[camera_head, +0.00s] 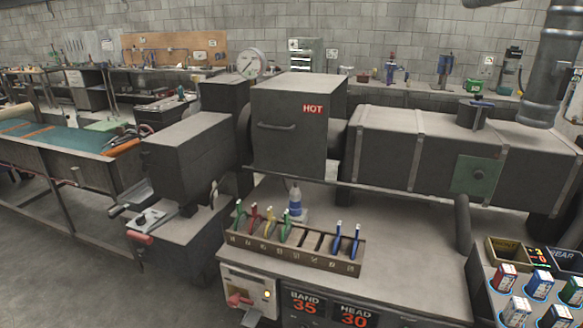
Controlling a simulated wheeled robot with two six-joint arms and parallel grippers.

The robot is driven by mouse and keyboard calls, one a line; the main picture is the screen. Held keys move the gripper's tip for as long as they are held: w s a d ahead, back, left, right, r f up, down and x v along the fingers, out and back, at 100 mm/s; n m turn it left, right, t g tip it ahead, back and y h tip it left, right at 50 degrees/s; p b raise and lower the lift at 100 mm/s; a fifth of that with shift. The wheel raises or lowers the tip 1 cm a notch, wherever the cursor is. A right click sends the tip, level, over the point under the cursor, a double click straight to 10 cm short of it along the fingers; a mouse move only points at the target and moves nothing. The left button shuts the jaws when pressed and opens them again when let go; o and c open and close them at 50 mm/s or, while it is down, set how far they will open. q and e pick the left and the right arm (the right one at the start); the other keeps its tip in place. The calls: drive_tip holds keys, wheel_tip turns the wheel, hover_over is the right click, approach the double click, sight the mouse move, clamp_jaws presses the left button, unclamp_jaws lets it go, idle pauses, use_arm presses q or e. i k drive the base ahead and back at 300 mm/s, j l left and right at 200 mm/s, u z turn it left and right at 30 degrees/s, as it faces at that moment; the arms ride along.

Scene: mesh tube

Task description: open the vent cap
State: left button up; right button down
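What looks like the vent cap (481,102) is a dark flat cap with a small bluish knob. It sits on top of a short dark round stub (472,117) on the upper face of a long grey housing (400,150) at the right. It appears to be seated on the stub; I cannot tell whether it is latched. Neither of my grippers shows in this view, and nothing touches the cap.
A grey box marked HOT (290,125) stands left of the housing. A thick vertical pipe (550,75) rises right of the cap. A rack (290,247) with coloured-handled tools stands on the bench in front. A bin of colored packs (478,290) is at lower right.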

sight(465, 103)
drive_tip(key=i, duration=0.75)
drive_tip(key=i+z, duration=0.1)
drive_tip(key=z, duration=0.4)
drive_tip(key=i+j+z, duration=0.1)
drive_tip(key=z, duration=0.4)
drive_tip(key=j+z, duration=0.1)
drive_tip(key=z, duration=0.4)
drive_tip(key=i, duration=0.05)
